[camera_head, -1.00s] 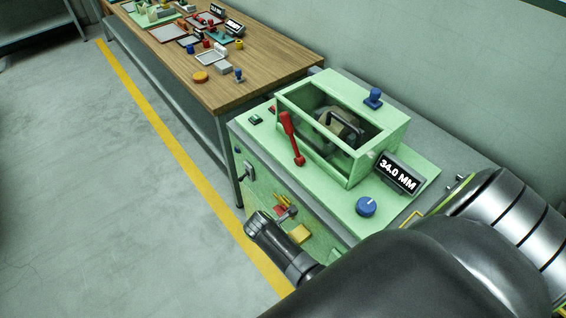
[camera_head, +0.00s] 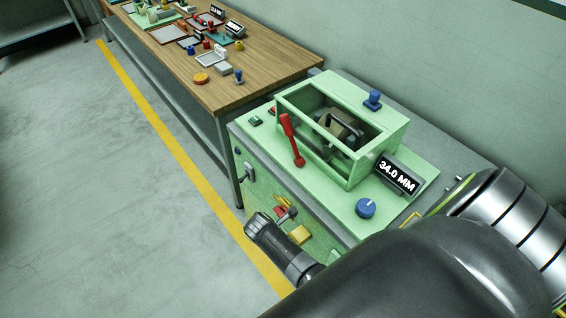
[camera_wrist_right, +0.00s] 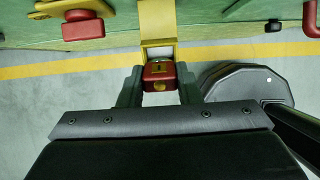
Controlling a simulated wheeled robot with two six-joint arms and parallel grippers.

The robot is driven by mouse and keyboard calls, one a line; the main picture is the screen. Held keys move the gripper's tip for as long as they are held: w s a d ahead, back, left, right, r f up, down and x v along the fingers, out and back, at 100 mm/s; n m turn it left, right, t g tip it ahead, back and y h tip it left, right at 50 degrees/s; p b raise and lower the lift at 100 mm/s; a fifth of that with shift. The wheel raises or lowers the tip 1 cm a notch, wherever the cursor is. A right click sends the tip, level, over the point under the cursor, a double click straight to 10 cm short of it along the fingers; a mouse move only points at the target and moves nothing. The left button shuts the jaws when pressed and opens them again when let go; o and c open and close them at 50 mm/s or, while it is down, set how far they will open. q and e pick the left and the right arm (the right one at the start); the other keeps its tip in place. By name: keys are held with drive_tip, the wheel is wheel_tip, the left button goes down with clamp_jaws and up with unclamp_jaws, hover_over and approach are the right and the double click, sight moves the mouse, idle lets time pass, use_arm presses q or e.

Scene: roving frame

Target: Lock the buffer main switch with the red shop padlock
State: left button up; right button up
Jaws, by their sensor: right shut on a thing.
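The red padlock (camera_wrist_right: 158,85) is between the fingers of my right gripper (camera_wrist_right: 159,72), which is shut on it. A yellow bracket (camera_wrist_right: 157,20) hangs from the green panel directly above the padlock in the right wrist view. I cannot tell whether the padlock's shackle passes through it. A red block (camera_wrist_right: 83,29) beside a yellow part (camera_wrist_right: 74,8) is on the panel to the left. In the head view, red (camera_head: 280,211) and yellow (camera_head: 300,235) parts show on the front of the green buffer (camera_head: 345,195). My right gripper is not clear there. My left gripper is not in view.
The buffer carries a red lever (camera_head: 291,140), a blue knob (camera_head: 365,208) and a display (camera_head: 397,173) reading 34.0 MM. A wooden bench (camera_head: 270,70) with small parts stands behind it. A yellow floor line (camera_head: 165,130) runs past open floor at left.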

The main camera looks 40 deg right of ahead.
drive_tip(key=shift+p, duration=0.35)
drive_tip(key=shift+b+x, duration=0.95)
drive_tip(key=shift+x, duration=0.45)
drive_tip(key=o, duration=1.1)
